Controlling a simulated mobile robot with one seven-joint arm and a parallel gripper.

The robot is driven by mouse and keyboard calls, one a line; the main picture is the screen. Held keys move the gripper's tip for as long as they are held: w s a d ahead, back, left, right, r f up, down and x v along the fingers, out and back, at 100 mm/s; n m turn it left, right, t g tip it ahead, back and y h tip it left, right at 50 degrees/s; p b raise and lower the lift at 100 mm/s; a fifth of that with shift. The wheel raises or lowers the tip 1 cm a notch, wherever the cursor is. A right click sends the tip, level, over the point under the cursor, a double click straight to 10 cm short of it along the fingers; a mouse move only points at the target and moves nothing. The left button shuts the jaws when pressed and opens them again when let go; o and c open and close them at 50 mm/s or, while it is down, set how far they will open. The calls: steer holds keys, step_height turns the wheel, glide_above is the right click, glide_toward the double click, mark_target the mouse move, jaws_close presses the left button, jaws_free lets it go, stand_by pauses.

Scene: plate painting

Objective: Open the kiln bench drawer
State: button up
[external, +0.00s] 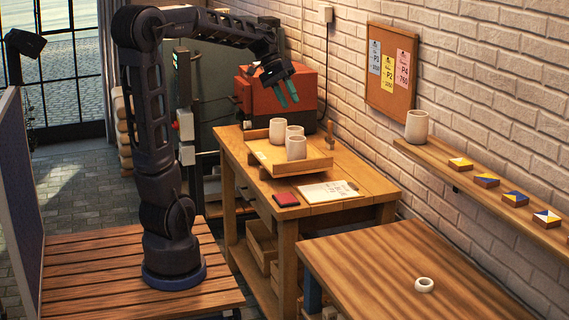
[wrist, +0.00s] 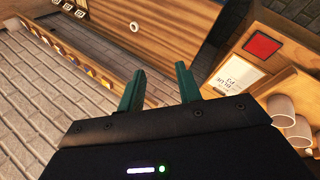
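The wooden bench (external: 352,193) stands against the brick wall, with a red kiln-like box (external: 262,95) at its far end. Open wooden bins (external: 262,240) sit low under the bench top. My gripper (external: 287,94) is raised above the bench, in front of the red box, with its green fingers pointing down. In the wrist view my gripper (wrist: 160,88) is open, with nothing between the fingers. The bench top also shows at the right of the wrist view (wrist: 267,82).
A wooden tray (external: 262,163) with white cups, a red pad (external: 286,199) and a paper sheet (external: 327,191) are on the bench. A second table (external: 390,270) bears a white ring (external: 424,285). A wall shelf (external: 440,165) holds a cup and tiles.

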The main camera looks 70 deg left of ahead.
steer(key=w+a+n+t+h, duration=0.2)
steer(key=a+t, duration=0.1)
steer(key=a, duration=1.1)
steer(key=w+a+n+t+h, duration=0.1)
steer(key=a+n+t, duration=0.15)
steer(key=a, duration=1.15)
steer(key=s+a+f+n+t, duration=0.1)
steer(key=s+a+t, duration=0.2)
steer(key=s+a, duration=0.35)
steer(key=s+a+f+n+t+y, duration=0.1)
steer(key=s+a+t, duration=0.15)
steer(key=a, duration=0.75)
steer(key=s+a+f+n+t, duration=0.1)
steer(key=s+a+f+t, duration=0.1)
steer(key=s+a, duration=0.5)
glide_toward(241, 194)
steer(key=x, duration=1)
steer(key=shift+w+d+f, duration=0.1)
steer(key=shift+w+d, duration=0.05)
steer(key=shift+w, duration=0.2)
jaws_close()
